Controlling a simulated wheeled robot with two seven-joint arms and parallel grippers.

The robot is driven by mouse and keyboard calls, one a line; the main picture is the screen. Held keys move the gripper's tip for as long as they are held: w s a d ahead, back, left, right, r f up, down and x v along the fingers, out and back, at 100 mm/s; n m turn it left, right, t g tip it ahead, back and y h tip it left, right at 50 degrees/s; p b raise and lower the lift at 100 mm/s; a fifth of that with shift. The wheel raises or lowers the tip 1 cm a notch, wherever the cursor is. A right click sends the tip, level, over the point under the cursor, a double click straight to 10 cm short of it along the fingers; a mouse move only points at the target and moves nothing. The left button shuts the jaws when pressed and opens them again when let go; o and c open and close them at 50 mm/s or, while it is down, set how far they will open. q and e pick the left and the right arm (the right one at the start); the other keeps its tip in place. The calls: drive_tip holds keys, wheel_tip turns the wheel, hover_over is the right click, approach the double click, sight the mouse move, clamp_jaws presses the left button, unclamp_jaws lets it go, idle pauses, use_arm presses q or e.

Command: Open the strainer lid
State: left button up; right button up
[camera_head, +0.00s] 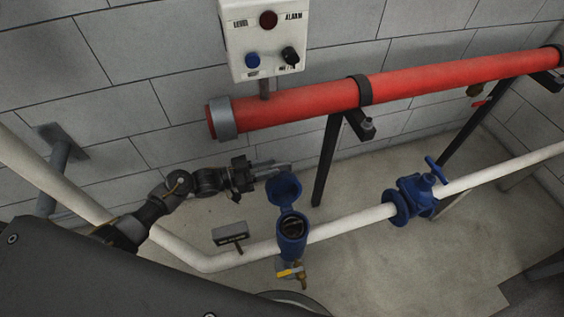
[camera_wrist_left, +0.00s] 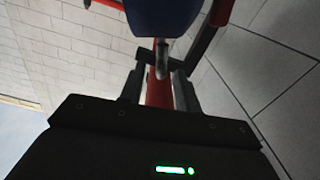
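The blue strainer (camera_head: 292,238) sits in the white pipe, and its round mouth shows dark inside. Its blue lid (camera_head: 284,189) stands tilted up at the far side of the mouth, clear of the opening. My left gripper (camera_head: 283,168) is just behind and above the lid. In the left wrist view the lid (camera_wrist_left: 162,14) fills the top middle, with a small grey stub below it. The two fingers of my left gripper (camera_wrist_left: 162,68) stand apart on either side of that stub; I cannot tell if they touch it. My right gripper is not in view.
A red pipe (camera_head: 420,84) runs along the wall above, on dark supports. The white pipe (camera_head: 345,222) carries a blue valve (camera_head: 414,197) to the right. A yellow-handled tap (camera_head: 291,271) hangs below the strainer. A small sign (camera_head: 229,234) stands left of it.

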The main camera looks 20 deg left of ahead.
sight(288, 163)
use_arm(q)
drive_tip(key=shift+x, duration=2.3)
clamp_jaws()
